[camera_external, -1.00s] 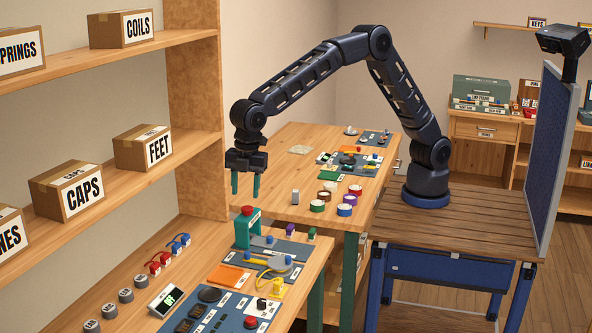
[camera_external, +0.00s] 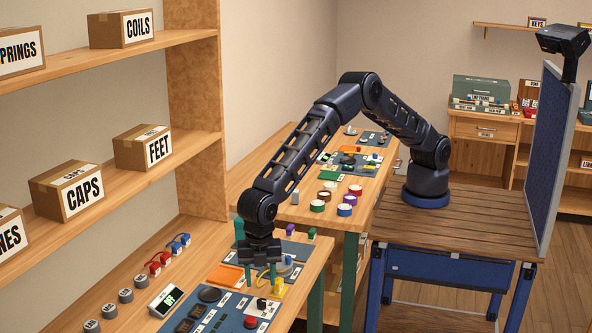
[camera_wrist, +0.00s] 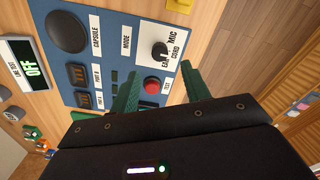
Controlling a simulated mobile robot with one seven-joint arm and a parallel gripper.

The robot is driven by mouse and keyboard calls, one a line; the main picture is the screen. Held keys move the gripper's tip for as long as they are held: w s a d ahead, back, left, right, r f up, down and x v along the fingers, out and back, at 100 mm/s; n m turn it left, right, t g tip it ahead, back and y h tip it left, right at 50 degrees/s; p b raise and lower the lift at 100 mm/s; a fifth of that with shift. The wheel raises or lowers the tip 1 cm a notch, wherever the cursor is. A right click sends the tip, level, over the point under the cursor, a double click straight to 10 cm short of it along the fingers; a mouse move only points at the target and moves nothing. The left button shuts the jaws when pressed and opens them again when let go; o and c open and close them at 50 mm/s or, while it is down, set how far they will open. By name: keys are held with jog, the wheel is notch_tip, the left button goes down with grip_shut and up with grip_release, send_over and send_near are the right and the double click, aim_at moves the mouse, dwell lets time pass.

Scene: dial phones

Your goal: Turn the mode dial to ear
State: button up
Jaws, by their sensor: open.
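The mode dial (camera_wrist: 160,50) is a small black knob on a white card with the words MIC, EAR and CORD around it. It also shows in the external view as a black knob (camera_external: 262,303) near the front of the blue panel. Which word its pointer marks is too small to tell. My gripper (camera_wrist: 160,70) has two green fingers, spread apart and empty. In the wrist view the dial lies just beyond the fingertips, between their directions. In the external view my gripper (camera_external: 260,278) hangs above the panel, apart from the dial and behind it.
A red button (camera_wrist: 152,84) marked TEST sits on the blue panel close to the fingers. A round black capsule pad (camera_wrist: 67,32) and dark switches lie left of it. A display (camera_wrist: 25,62) reads OFF. A yellow part (camera_external: 277,289) stands beside the dial in the external view.

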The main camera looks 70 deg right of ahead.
aim_at(262, 301)
notch_tip(262, 301, down, 7)
jog(key=shift+r, duration=0.15)
dwell(0.4)
jog(key=c, duration=1)
